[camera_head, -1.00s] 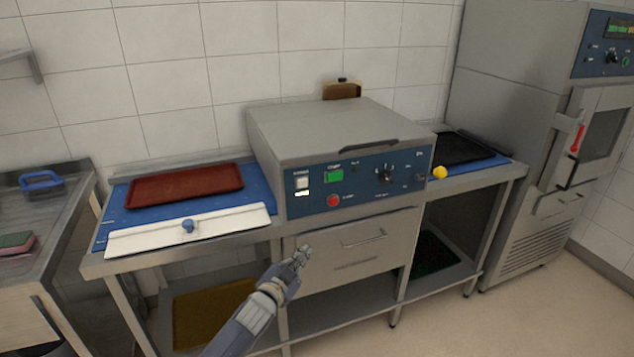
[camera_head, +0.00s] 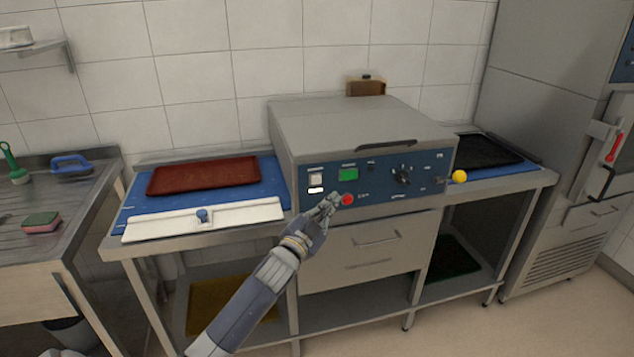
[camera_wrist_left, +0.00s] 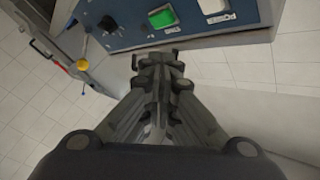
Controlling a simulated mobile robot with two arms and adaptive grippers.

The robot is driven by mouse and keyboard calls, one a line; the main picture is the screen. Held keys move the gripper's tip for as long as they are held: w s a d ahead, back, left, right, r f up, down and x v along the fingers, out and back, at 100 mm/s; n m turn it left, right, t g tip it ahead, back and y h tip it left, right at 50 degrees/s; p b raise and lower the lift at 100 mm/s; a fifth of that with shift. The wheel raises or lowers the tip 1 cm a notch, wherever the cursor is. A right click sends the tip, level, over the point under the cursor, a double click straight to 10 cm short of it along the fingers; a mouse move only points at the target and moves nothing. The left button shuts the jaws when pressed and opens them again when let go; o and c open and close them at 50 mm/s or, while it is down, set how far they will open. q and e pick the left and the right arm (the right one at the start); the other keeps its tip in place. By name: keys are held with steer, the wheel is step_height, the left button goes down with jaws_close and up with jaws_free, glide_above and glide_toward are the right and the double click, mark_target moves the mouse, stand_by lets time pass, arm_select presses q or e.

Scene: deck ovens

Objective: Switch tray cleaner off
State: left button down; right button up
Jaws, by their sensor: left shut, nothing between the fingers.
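The tray cleaner (camera_head: 355,133) is a grey box-shaped machine with a lid handle and a blue front panel. My right gripper is not in view.
A dark red tray (camera_head: 203,176) and a white board with a blue knob (camera_head: 240,215) lie left of the machine. A yellow ball (camera_head: 459,177) sticks out at its right, near a black tray (camera_head: 484,151). A drawer (camera_head: 365,250) is below.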

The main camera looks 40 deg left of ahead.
mark_target(318, 183)
arm_select(q)
steer(key=w+a+b, duration=0.1)
steer(key=w+a, duration=0.1)
steer(key=a, duration=0.1)
steer(key=w+a+b, duration=0.2)
steer(key=w+a, duration=0.1)
steer(key=shift+w+a, duration=0.2)
steer(key=shift+w, duration=0.05)
stand_by(1.1)
steer(key=shift+w+a, duration=0.25)
steer(key=shift+a, duration=0.05)
steer(key=shift+w+a, duration=0.35)
steer(key=shift+a, duration=0.05)
stand_by(1.1)
steer(key=shift+s+d, duration=0.1)
steer(key=shift+s+d+p, duration=0.3)
steer(key=shift+s+d, duration=0.25)
steer(key=shift+d, duration=0.05)
